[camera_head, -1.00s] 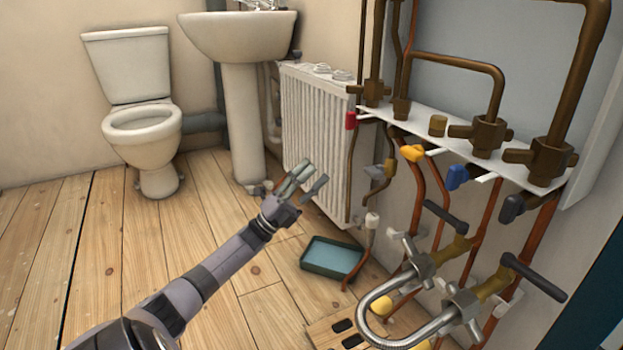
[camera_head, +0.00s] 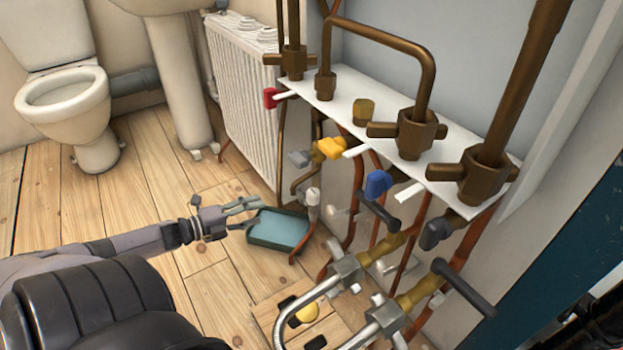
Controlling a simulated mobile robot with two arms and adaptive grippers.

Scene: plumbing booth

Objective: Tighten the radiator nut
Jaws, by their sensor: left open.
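The white radiator (camera_head: 243,95) stands against the wall, left of the pipework. Its nut is too small to make out; a white valve (camera_head: 312,198) shows on a pipe near the radiator's lower right corner. My left gripper (camera_head: 257,212) is open and empty. It points right, above the floor at the left edge of the green tray and apart from the radiator. My right gripper is not in view.
A shallow green tray (camera_head: 279,232) of water lies on the wooden floor below the radiator. A white shelf (camera_head: 345,100) carries brass valves and copper pipes. A braided hose (camera_head: 308,305) is in front. A toilet (camera_head: 66,105) and basin pedestal (camera_head: 180,85) stand at left.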

